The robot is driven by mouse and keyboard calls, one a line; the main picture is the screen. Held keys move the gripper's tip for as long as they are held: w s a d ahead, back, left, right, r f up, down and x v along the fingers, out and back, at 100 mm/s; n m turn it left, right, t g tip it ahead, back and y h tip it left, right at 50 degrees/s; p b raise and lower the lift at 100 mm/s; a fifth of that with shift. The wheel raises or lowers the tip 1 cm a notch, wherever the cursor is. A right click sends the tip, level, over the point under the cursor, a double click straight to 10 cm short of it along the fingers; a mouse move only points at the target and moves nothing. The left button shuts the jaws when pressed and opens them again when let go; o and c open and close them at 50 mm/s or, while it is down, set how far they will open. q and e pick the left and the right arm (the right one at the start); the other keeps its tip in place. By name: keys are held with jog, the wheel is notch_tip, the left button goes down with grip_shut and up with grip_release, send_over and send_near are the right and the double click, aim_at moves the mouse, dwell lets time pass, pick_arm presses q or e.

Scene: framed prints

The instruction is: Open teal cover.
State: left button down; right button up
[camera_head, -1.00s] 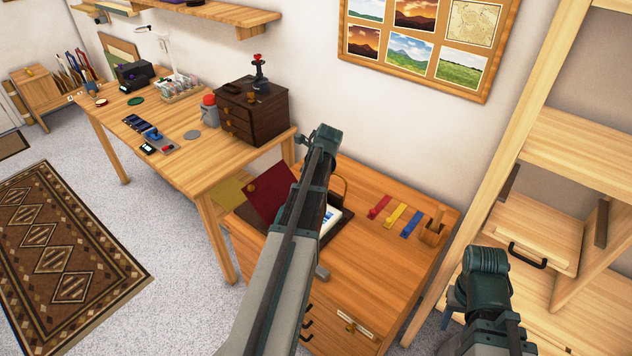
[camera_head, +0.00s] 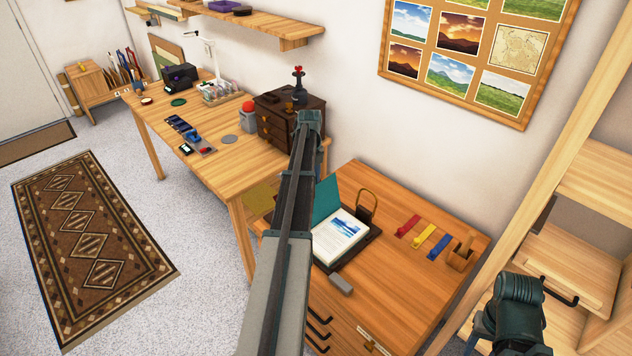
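The teal cover (camera_head: 326,199) stands raised at the left side of an open dark case (camera_head: 365,243) on the wooden cabinet. A white page with a blue landscape print (camera_head: 341,236) shows in the case, to the right of the cover. My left arm passes in front of the cover's left part and the case's left edge, so how far the cover is turned is partly hidden. Neither gripper shows. Only upper links of my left arm in the middle and my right arm at the lower right are visible.
Red, yellow and blue strips (camera_head: 424,236) lie on the cabinet top (camera_head: 400,287), beside a wooden holder (camera_head: 461,252). A grey block (camera_head: 340,284) lies at the front edge. A wooden desk (camera_head: 210,157) stands to the left, and shelving (camera_head: 585,190) to the right.

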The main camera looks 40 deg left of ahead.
pick_arm(q)
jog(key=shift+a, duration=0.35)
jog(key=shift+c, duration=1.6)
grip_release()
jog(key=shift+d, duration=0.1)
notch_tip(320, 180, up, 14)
jog(key=p, duration=1.3)
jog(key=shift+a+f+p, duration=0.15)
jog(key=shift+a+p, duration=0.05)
jog(key=shift+p, duration=0.2)
